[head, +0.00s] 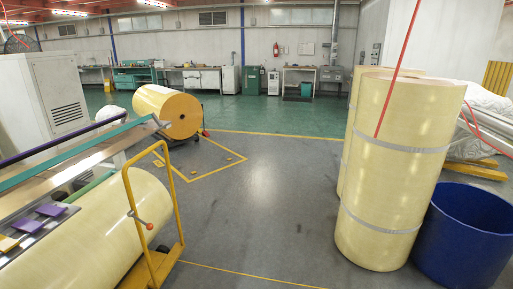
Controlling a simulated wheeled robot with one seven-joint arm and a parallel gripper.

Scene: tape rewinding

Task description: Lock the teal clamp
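A long teal bar (75,153), which looks like the teal clamp, runs slantwise along the top of the machine table (60,178) at the left. A dark purple bar (60,144) runs behind it, roughly parallel. I cannot tell from this view whether the teal bar is locked or raised. Its near end is cut off by the left picture edge. My gripper is not in view.
A large yellow roll (100,235) lies under the table, beside a yellow cart frame (130,195). Tall upright rolls (395,170) and a blue bin (463,235) stand at the right. The grey floor (265,205) between is clear. Another roll (170,112) lies farther back.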

